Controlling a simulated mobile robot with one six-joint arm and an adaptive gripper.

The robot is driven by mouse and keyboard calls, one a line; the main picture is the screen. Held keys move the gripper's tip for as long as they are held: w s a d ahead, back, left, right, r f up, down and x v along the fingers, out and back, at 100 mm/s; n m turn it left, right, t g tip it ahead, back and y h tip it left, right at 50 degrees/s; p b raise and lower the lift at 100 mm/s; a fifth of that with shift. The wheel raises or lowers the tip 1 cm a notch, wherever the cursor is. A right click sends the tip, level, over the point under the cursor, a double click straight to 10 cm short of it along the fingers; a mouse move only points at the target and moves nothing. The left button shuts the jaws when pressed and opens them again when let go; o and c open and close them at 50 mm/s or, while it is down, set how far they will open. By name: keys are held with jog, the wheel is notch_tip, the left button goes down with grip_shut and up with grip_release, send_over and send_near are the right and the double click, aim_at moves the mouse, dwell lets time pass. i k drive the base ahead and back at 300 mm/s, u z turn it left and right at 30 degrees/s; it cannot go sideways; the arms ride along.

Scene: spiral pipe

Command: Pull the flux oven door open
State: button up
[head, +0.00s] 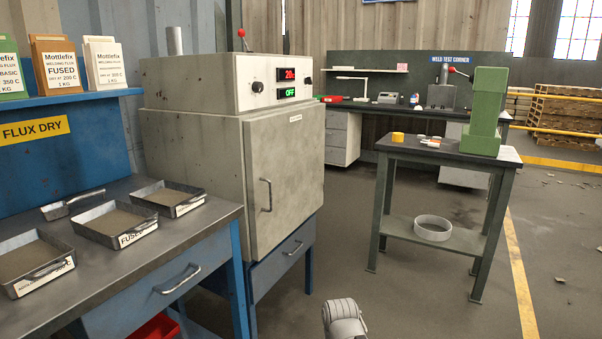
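The flux oven (195,165) is a grey box on a blue stand, left of centre in the head view. Its door (295,180) faces right and front and looks shut. A dark vertical bar handle (266,195) is on the door's left side. The control panel above shows a red reading and a green "OFF" (290,92). A light grey rounded part at the bottom centre, apart from the oven, looks like part of my arm. I cannot make out gripper fingers, and nothing touches the handle.
A blue workbench (95,255) with several metal trays stands at the left, close to the oven. A small dark table (445,150) with a green machine (485,115) stands to the right. The floor (400,310) before the oven door is clear.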

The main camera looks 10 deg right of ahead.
aim_at(285, 150)
jog(key=i, duration=1)
